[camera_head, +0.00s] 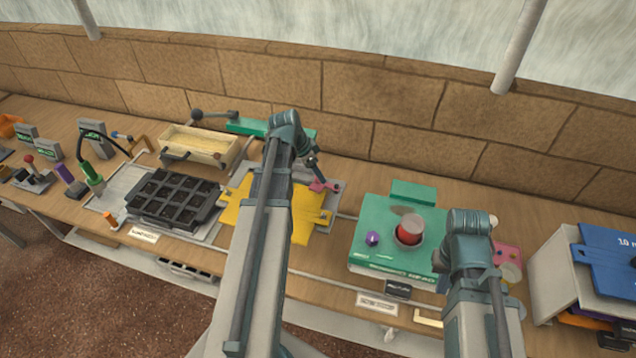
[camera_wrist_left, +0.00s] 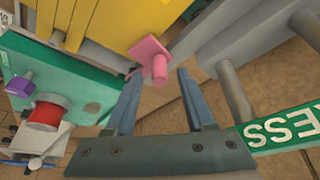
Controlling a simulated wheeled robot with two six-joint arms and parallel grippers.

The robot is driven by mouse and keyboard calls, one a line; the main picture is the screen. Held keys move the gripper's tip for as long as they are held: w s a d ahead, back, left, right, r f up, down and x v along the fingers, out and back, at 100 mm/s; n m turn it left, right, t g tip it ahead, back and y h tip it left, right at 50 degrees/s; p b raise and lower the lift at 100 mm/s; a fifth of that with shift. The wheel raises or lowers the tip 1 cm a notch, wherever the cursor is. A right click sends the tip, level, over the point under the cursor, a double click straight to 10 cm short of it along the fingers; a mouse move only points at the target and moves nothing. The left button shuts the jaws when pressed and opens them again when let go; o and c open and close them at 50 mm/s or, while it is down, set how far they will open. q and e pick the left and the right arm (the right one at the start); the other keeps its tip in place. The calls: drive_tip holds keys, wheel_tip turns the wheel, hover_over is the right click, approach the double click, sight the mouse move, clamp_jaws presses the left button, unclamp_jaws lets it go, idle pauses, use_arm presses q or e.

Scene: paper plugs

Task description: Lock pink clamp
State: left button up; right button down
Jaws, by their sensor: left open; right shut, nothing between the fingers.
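The pink clamp (camera_head: 325,186) sits at the back right corner of the yellow plate (camera_head: 307,222), on a grey press base. In the left wrist view the pink clamp (camera_wrist_left: 152,58) shows a flat pink part with a round pink end pointing toward my fingers. My left gripper (camera_head: 313,165) is open and empty above and just behind the clamp. In the left wrist view its two fingers (camera_wrist_left: 158,95) are spread, with the clamp's end just beyond their tips and apart from them. My right gripper (camera_head: 470,245) is over the right side of the green box, its fingertips hidden by its own wrist.
A green box (camera_head: 375,262) with a red button (camera_head: 409,231) and purple knob (camera_head: 373,239) stands to the right. A black tray (camera_head: 172,199) is to the left. A green PRESS sign (camera_wrist_left: 285,128) and grey posts are close to my left gripper.

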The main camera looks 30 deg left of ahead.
use_arm(q)
drive_tip(key=shift+b+x, duration=0.3)
drive_tip(key=shift+x, duration=0.5)
drive_tip(key=shift+r, duration=0.1)
clamp_jaws()
idle(0.8)
